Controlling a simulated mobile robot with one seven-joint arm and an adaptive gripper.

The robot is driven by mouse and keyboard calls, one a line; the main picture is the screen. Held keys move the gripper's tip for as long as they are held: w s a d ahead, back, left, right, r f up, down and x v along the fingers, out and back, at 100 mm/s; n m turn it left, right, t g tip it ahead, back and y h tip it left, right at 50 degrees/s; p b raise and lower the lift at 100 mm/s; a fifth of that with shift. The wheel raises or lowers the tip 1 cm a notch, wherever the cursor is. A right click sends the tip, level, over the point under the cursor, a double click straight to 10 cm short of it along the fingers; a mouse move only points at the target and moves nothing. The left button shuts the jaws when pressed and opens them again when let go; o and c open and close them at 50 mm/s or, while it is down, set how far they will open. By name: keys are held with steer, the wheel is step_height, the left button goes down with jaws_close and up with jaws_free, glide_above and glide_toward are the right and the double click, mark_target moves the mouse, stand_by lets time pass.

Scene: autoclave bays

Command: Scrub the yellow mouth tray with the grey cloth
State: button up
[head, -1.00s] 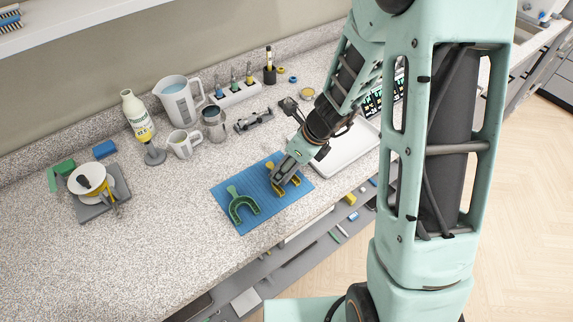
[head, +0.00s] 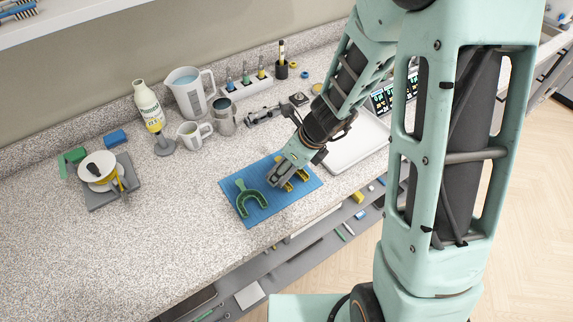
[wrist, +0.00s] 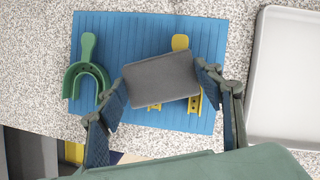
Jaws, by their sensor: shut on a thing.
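The yellow mouth tray (head: 300,175) lies on a blue ribbed mat (head: 262,214) on the counter, partly hidden by my gripper. In the wrist view its handle (wrist: 180,42) and the ends of its arms show around the grey cloth (wrist: 160,76). My gripper (wrist: 163,90) is shut on the cloth, a flat dark grey block shape between the two fingers, held over the middle of the yellow tray. Whether the cloth touches the tray cannot be told. A green mouth tray (wrist: 88,70) lies to the left on the same mat.
A white tray (head: 355,147) stands right of the mat. Behind are a large jug (head: 188,92), a small jug (head: 193,134), a metal cup (head: 224,116) and a bottle (head: 148,106). A scale with a bowl (head: 98,168) stands left.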

step_height(320, 180, up, 3)
steer(key=shift+f+p, duration=0.1)
steer(key=shift+p, duration=0.85)
steer(key=shift+w+r+b, duration=0.15)
steer(key=shift+r+b, duration=0.15)
steer(key=shift+b, duration=0.05)
step_height(320, 180, up, 6)
steer(key=shift+r, duration=0.2)
